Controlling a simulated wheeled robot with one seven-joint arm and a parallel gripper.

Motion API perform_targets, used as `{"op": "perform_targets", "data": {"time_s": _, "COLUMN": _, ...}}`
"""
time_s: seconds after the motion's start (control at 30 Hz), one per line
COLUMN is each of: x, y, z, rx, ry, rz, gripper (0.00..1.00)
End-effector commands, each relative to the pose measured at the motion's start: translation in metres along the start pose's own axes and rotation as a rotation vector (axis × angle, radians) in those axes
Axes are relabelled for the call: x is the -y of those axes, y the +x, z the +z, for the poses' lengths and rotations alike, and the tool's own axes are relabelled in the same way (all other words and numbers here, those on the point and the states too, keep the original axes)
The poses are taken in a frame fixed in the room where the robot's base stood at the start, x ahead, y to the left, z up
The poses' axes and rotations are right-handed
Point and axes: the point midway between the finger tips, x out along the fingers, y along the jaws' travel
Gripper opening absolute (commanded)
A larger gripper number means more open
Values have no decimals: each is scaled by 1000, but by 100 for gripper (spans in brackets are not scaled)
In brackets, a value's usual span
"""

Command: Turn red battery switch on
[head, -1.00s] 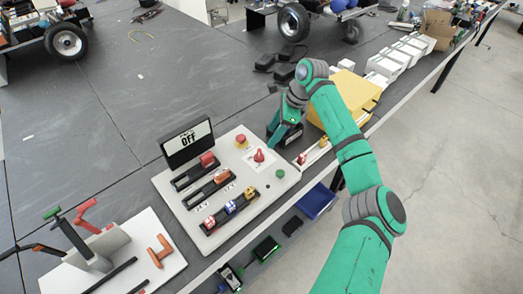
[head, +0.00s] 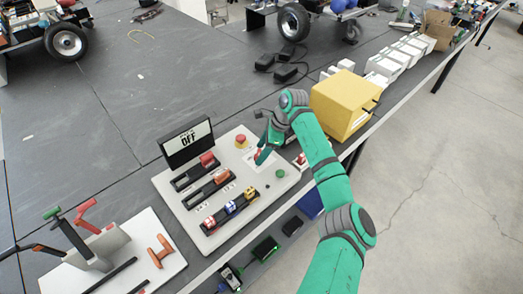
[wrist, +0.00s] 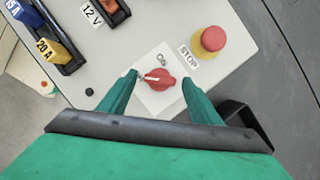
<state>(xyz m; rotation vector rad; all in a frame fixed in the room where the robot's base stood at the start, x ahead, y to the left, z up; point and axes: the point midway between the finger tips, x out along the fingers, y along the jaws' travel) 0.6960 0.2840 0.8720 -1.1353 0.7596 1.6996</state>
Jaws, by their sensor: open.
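The red battery switch (wrist: 157,79) is a red rotary knob on a white label plate marked "On", on the light grey control panel (head: 213,221). In the wrist view it lies between the two green fingers of my gripper (wrist: 155,86), which are apart on either side of it. I cannot tell whether the fingers touch it. In the head view my gripper (head: 262,155) is over the switch and mostly hides it. A black display (head: 187,142) at the panel's back reads "OFF".
A red and yellow stop button (wrist: 210,42) stands close to the switch. A green button (head: 280,173) and rows of coloured plugs and rockers (head: 231,207) share the panel. A yellow box (head: 343,103) stands to the right. A board with levers (head: 113,250) lies at the left.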

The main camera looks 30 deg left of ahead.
Motion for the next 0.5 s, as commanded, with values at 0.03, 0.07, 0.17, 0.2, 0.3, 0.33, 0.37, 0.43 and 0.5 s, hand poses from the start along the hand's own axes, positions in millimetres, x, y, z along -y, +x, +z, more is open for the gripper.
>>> {"op": "perform_targets", "data": {"time_s": 0.03, "x": 0, "y": 0, "z": 0, "rx": 0, "ry": 0, "rz": 0, "gripper": 58}}
{"op": "perform_targets", "data": {"time_s": 0.07, "x": 0, "y": 0, "z": 0, "rx": 0, "ry": 0, "rz": 0, "gripper": 58}}
{"op": "perform_targets", "data": {"time_s": 0.17, "x": 0, "y": 0, "z": 0, "rx": 0, "ry": 0, "rz": 0, "gripper": 46}}
{"op": "perform_targets", "data": {"time_s": 0.2, "x": 0, "y": 0, "z": 0, "rx": 0, "ry": 0, "rz": 0, "gripper": 36}}
{"op": "perform_targets", "data": {"time_s": 0.3, "x": 0, "y": 0, "z": 0, "rx": 0, "ry": 0, "rz": 0, "gripper": 16}}
{"op": "perform_targets", "data": {"time_s": 0.33, "x": 0, "y": 0, "z": 0, "rx": 0, "ry": 0, "rz": 0, "gripper": 16}}
{"op": "perform_targets", "data": {"time_s": 0.37, "x": 0, "y": 0, "z": 0, "rx": 0, "ry": 0, "rz": 0, "gripper": 17}}
{"op": "perform_targets", "data": {"time_s": 0.43, "x": 0, "y": 0, "z": 0, "rx": 0, "ry": 1, "rz": 0, "gripper": 17}}
{"op": "perform_targets", "data": {"time_s": 0.5, "x": 0, "y": 0, "z": 0, "rx": 0, "ry": 6, "rz": -2, "gripper": 17}}
